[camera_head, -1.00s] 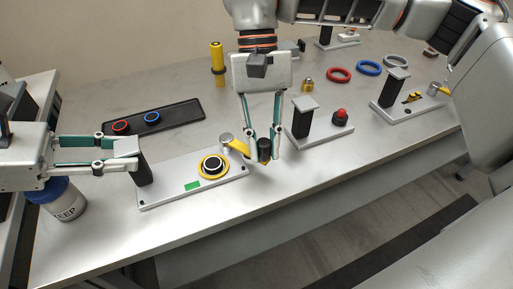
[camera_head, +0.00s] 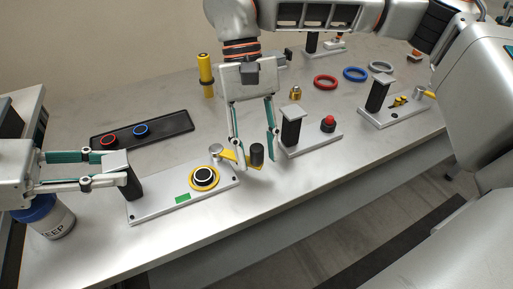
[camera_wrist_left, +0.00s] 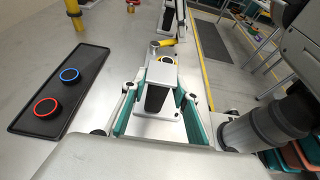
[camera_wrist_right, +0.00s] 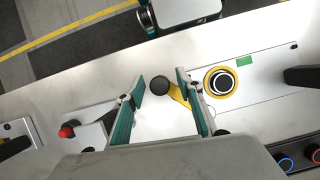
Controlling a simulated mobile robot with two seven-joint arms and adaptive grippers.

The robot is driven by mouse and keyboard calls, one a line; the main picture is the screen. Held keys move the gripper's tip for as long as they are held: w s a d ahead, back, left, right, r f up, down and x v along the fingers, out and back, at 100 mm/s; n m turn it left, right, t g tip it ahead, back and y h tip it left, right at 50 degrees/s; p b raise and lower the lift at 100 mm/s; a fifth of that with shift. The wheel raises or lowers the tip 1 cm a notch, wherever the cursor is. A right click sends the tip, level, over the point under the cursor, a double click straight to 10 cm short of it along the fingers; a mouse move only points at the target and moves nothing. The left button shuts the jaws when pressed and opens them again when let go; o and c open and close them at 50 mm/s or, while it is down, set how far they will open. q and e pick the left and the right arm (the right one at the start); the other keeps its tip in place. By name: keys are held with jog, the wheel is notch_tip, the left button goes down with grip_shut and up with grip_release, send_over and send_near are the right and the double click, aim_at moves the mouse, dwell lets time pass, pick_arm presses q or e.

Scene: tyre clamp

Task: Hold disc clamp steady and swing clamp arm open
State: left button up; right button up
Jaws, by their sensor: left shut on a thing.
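The disc clamp is a light grey plate (camera_head: 160,206) with a black post (camera_head: 133,183) at its left end. A yellow ring with a black and white disc (camera_head: 205,177) sits on it, beside a green patch. The yellow clamp arm (camera_head: 236,158) points right from its silver pivot (camera_head: 216,152), past the plate's end, and carries a black knob (camera_head: 257,154). My left gripper (camera_head: 126,178) is shut on the post, also seen in the left wrist view (camera_wrist_left: 156,98). My right gripper (camera_head: 257,162) is open, its fingers apart on either side of the knob; in the right wrist view the knob (camera_wrist_right: 160,85) lies between them, touching neither.
A black tray (camera_head: 170,135) with a red and a blue ring lies behind the plate. A second fixture with a red button (camera_head: 328,122) stands to the right. A white bottle with blue lid (camera_head: 50,218) is at front left. Loose rings (camera_head: 326,82) lie farther back.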

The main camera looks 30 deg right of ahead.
pick_arm(q)
jog(key=shift+f, duration=0.1)
pick_arm(e)
jog(key=v, duration=1.2)
pick_arm(q)
jog(key=o, duration=1.1)
